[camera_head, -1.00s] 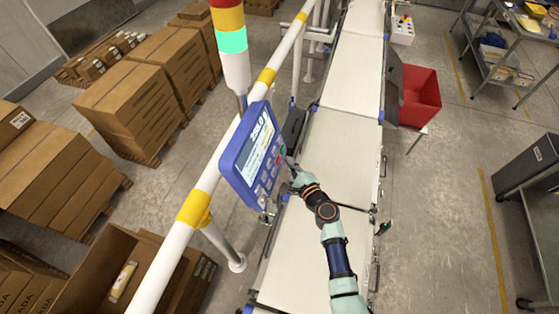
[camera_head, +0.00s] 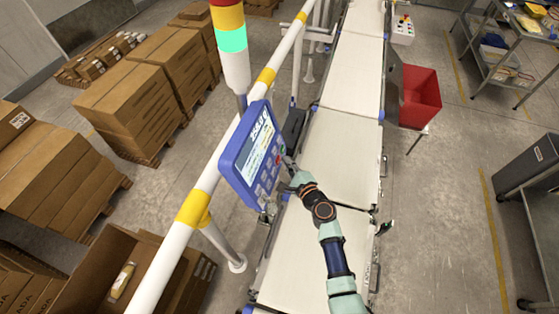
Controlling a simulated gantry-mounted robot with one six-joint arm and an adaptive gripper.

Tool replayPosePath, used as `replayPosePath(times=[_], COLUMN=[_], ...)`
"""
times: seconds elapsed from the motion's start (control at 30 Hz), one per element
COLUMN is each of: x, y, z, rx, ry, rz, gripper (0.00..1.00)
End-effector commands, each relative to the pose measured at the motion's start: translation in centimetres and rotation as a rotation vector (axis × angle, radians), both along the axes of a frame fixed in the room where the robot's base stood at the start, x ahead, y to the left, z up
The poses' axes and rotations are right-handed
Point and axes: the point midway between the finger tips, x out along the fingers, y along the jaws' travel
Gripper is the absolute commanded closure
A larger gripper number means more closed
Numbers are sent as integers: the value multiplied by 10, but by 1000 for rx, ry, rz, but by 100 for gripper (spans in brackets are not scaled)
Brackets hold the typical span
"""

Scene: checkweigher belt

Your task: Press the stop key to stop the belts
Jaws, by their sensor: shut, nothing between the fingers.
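The blue control panel (camera_head: 233,167) is mounted on the white and yellow rail left of the belt. It has a lit display (camera_head: 258,143) and a column of keys down its right side. A small red key (camera_head: 281,160) shows near the panel's right edge, partly hidden by my gripper. My gripper (camera_head: 287,164) is shut and empty, with its tips at the panel's right edge beside the red key. I cannot tell whether the tips touch the key. The white belts (camera_head: 336,150) run up the picture, with no packs on them in view.
The stack light (camera_head: 231,40) glows green above the panel. A red bin (camera_head: 420,97) stands right of the belt, and a small button box (camera_head: 402,30) sits farther up. Cartons (camera_head: 130,100) fill the left side. The floor right of the belt is mostly clear.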

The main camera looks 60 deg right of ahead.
Motion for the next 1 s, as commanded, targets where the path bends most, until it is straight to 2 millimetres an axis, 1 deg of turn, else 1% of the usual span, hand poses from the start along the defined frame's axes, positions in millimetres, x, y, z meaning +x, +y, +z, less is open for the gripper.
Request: replayPosePath(times=[0.8, 1.0], x=[8, 6], y=[2, 2], z=[-3, -2], rx=[1, 0], ry=[1, 0], rz=[0, 0], gripper=[100, 100])
